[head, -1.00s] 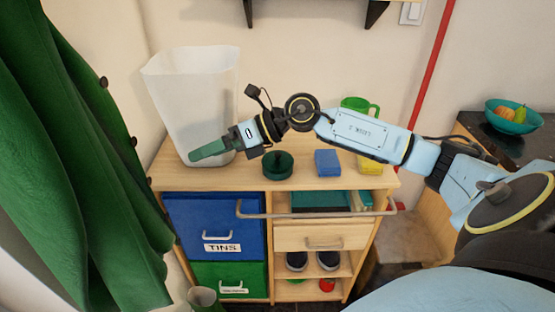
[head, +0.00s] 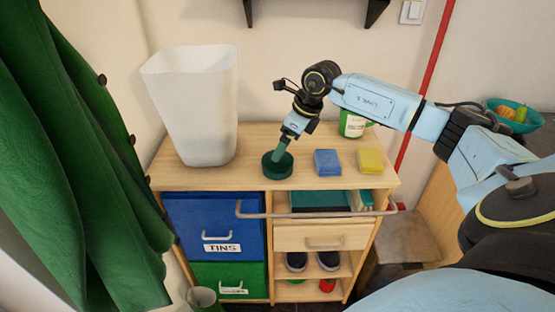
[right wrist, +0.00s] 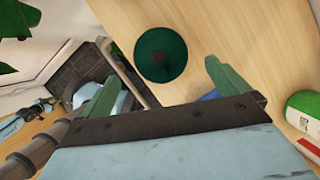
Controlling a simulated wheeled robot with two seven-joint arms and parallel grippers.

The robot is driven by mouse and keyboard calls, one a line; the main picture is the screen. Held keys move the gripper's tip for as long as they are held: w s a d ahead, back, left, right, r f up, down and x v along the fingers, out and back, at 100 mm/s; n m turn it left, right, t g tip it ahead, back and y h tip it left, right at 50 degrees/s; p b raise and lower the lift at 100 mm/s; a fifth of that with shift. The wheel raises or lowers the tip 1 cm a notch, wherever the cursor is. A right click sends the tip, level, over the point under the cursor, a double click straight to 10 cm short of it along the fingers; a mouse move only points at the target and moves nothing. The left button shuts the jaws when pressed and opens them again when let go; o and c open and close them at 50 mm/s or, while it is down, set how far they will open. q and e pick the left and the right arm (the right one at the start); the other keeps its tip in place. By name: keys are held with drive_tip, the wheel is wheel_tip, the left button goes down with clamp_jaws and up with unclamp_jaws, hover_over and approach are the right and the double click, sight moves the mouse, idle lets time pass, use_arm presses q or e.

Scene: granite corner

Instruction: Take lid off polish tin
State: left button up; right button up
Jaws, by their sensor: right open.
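The polish tin (head: 277,168) is a round, dark green tin standing upright on the wooden cabinet top, right of the white bin. In the right wrist view its round green top (right wrist: 161,54) has a small dark knob in the middle, and the lid appears to be on. My right gripper (head: 280,152) points down at the tin from above. In the right wrist view its green fingers (right wrist: 164,90) are spread apart with nothing between them, and the tin is just beyond their tips. I cannot tell from the head view whether they touch it. My left gripper is out of view.
A blue block (head: 327,162) and a yellow block (head: 371,160) lie right of the tin. The tall white bin (head: 195,110) stands left. A rail (head: 310,215) runs along the cabinet front.

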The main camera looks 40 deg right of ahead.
drive_tip(key=shift+x, duration=2.8)
drive_tip(key=shift+r, duration=0.1)
drive_tip(key=c, duration=0.8)
